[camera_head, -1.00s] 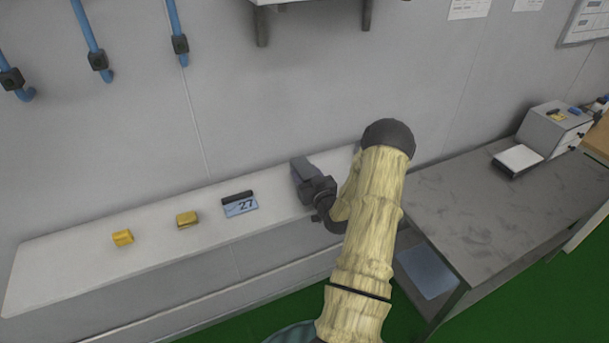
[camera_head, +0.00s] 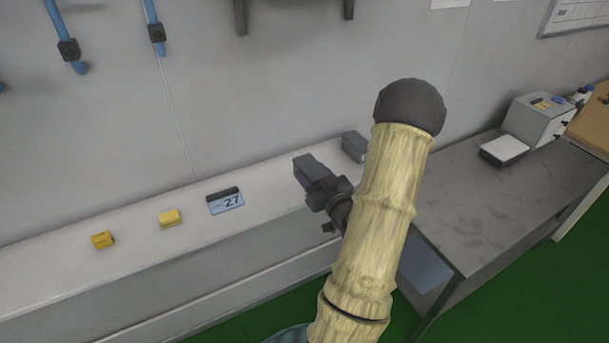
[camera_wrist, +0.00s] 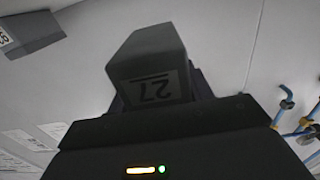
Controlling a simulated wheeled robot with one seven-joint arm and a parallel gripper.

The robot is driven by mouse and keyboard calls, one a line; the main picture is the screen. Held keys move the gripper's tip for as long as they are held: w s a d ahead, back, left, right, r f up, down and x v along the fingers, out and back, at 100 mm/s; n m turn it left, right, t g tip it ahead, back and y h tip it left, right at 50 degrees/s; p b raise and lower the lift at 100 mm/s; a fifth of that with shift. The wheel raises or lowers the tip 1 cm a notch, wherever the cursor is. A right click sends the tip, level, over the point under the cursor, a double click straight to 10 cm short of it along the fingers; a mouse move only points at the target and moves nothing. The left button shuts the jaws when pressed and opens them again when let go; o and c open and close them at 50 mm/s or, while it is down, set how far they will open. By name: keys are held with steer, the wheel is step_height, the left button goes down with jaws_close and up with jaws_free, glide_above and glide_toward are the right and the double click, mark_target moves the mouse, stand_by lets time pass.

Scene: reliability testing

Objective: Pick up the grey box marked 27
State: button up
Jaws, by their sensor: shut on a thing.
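The grey box marked 27 (camera_wrist: 148,50) fills the upper middle of the wrist view, its label upside down. The box appears clear of the shelf.
A second grey box (camera_head: 354,146) stands on the white shelf (camera_head: 275,193), partly behind my arm. A grey table (camera_head: 475,215) stands at right.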

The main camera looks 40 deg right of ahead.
steer(key=shift+s+a+r, duration=0.2)
steer(key=shift+s+r, duration=0.2)
steer(key=shift+s, duration=0.3)
steer(key=shift+w+a, duration=0.1)
